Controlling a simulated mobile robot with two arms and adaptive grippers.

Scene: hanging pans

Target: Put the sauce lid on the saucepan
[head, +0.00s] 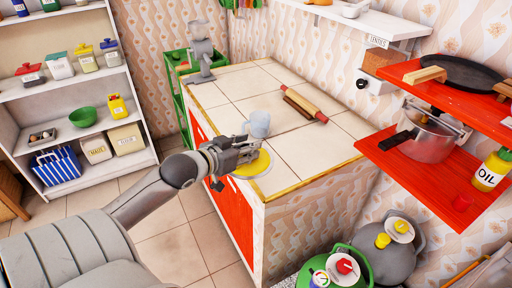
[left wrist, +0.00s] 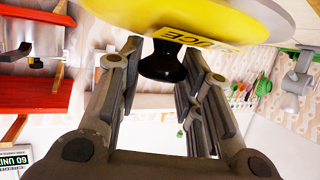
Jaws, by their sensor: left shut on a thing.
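The sauce lid (head: 255,167) is a round yellow disc at the near corner of the counter in the head view, partly hidden by my left gripper (head: 240,152). In the left wrist view the lid (left wrist: 225,18) fills the top, with the letters "UCE" showing and its black knob (left wrist: 168,62) between the fingers. My left gripper (left wrist: 165,75) is shut on that knob. I cannot tell whether the lid touches the counter. A steel saucepan (head: 428,138) with a black handle stands on the lower red shelf at the right. My right gripper is not in view.
The upper red shelf (head: 440,98) overhangs the saucepan.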

